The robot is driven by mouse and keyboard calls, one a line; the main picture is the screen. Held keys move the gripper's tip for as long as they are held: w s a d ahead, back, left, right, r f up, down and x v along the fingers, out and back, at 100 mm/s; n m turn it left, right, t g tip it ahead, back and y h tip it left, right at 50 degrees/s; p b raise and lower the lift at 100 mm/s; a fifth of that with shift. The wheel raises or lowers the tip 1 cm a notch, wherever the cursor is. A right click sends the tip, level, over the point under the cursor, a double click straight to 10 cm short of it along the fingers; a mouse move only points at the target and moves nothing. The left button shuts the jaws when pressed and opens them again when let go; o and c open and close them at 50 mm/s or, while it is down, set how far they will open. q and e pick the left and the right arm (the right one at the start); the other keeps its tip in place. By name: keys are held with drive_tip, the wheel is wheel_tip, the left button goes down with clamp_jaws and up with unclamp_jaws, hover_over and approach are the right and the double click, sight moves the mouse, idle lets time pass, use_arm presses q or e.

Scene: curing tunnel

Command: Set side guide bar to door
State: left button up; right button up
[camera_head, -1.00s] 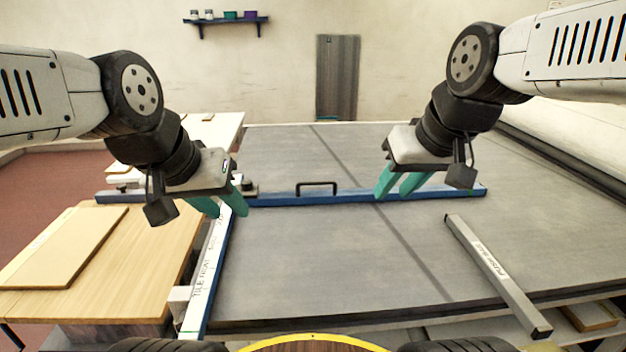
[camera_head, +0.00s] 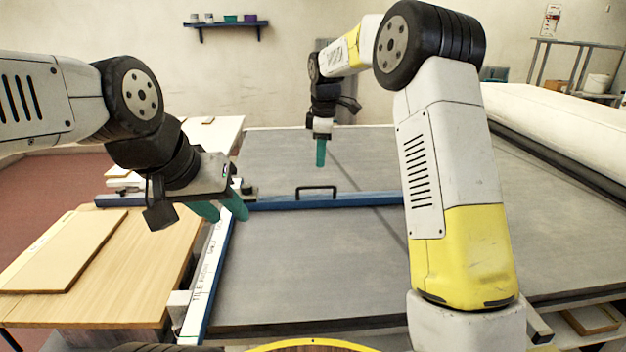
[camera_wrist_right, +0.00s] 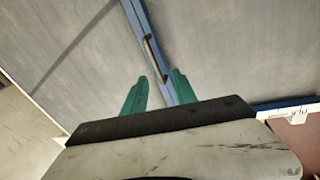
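A long blue bar (camera_head: 275,204) with a black handle (camera_head: 316,190) lies across the grey table; I take it for the side guide bar. My right arm hides its right part. My right gripper (camera_head: 320,153) hangs pointing down, around the handle's far side in the head view. In the right wrist view its teal fingers (camera_wrist_right: 160,92) are apart and empty, with the blue bar (camera_wrist_right: 143,35) and handle (camera_wrist_right: 154,58) showing between and beyond them. My left gripper (camera_head: 222,207) is open over the table's left edge, near the bar's left part. I cannot identify the door.
A blue-and-white printed bar (camera_head: 205,280) runs along the grey table's (camera_head: 300,285) left edge. A wooden side table (camera_head: 130,265) with a board (camera_head: 65,250) stands left. A pale roll or cover (camera_head: 560,130) lies at right. A shelf (camera_head: 228,25) hangs on the wall.

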sight(313, 187)
drive_tip(key=shift+n, duration=0.9)
drive_tip(key=x, duration=0.4)
drive_tip(key=w+a+x, duration=0.1)
drive_tip(key=x, duration=0.6)
drive_tip(key=shift+w+a+f, duration=0.2)
drive_tip(key=shift+w+a, duration=0.05)
drive_tip(key=shift+a, duration=0.15)
clamp_jaws()
